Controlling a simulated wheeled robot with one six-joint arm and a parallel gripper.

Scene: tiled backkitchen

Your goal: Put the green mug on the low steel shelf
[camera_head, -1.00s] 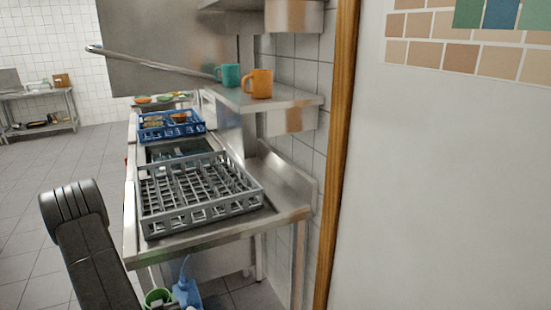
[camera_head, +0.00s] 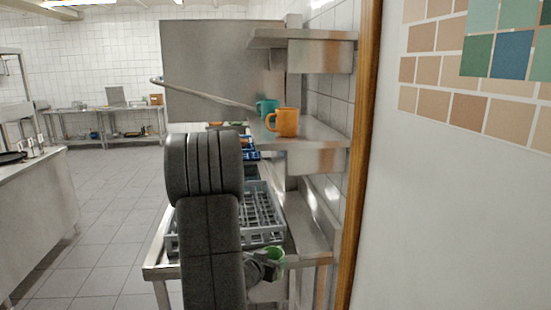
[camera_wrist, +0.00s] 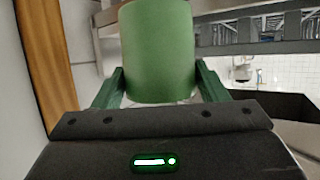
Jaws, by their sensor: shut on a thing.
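The green mug (camera_head: 277,259) is in my gripper (camera_head: 262,265), beside the front edge of the steel table and below the shelves. In the wrist view the mug (camera_wrist: 157,45) fills the top middle, with the fingers of my gripper (camera_wrist: 158,84) on both its sides. My gripper is shut on it. The low steel shelf (camera_head: 318,133) is the lower of two wall shelves, above and beyond the mug. An orange mug (camera_head: 286,122) and a teal mug (camera_head: 264,107) stand toward its left end. My arm hides part of the table.
A grey dish rack (camera_head: 262,215) sits on the steel table (camera_head: 300,258), with a blue rack (camera_head: 250,148) behind. The upper shelf (camera_head: 325,37) hangs above. A wooden post (camera_head: 361,170) and white wall stand close at right. The shelf's right front part looks bare.

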